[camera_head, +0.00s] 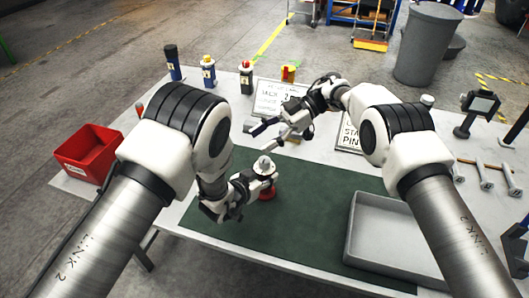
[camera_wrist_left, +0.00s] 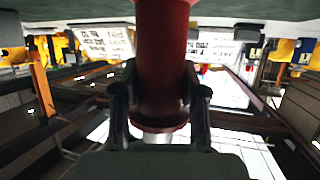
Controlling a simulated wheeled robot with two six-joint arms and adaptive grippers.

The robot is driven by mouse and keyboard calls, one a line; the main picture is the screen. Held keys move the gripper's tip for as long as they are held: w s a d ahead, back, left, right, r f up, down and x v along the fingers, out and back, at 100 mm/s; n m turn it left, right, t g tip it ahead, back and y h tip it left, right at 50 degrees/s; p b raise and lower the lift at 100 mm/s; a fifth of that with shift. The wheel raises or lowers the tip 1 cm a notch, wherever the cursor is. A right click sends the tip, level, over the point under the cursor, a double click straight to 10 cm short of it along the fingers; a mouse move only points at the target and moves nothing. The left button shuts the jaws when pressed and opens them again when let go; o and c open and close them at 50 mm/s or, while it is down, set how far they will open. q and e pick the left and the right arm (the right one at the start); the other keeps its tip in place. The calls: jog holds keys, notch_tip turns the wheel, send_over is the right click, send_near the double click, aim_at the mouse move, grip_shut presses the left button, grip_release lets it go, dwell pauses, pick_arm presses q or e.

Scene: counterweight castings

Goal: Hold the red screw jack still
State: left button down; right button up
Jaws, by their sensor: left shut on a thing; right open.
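The red screw jack (camera_head: 267,193) stands upright on the green mat (camera_head: 315,215), with a pale top above its red body. In the left wrist view its red body (camera_wrist_left: 161,55) fills the middle, with a wider red rim and a short silver part. My left gripper (camera_head: 260,182) is shut on the jack from the left. Its fingers (camera_wrist_left: 158,98) sit on either side of the red body in the left wrist view. My right gripper (camera_head: 259,138) is open and empty, behind the jack and above the table.
A grey tray (camera_head: 352,240) lies right of the jack on the mat. A red bin (camera_head: 88,147) is at the table's left. Several small jacks or bottles line the back edge near printed signs (camera_head: 275,97). Metal parts (camera_head: 485,175) lie at right. The mat's front middle is clear.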

jog(key=shift+r, duration=0.85)
pick_arm(q)
jog(key=c, duration=0.5)
grip_release()
jog(key=shift+c, duration=0.2)
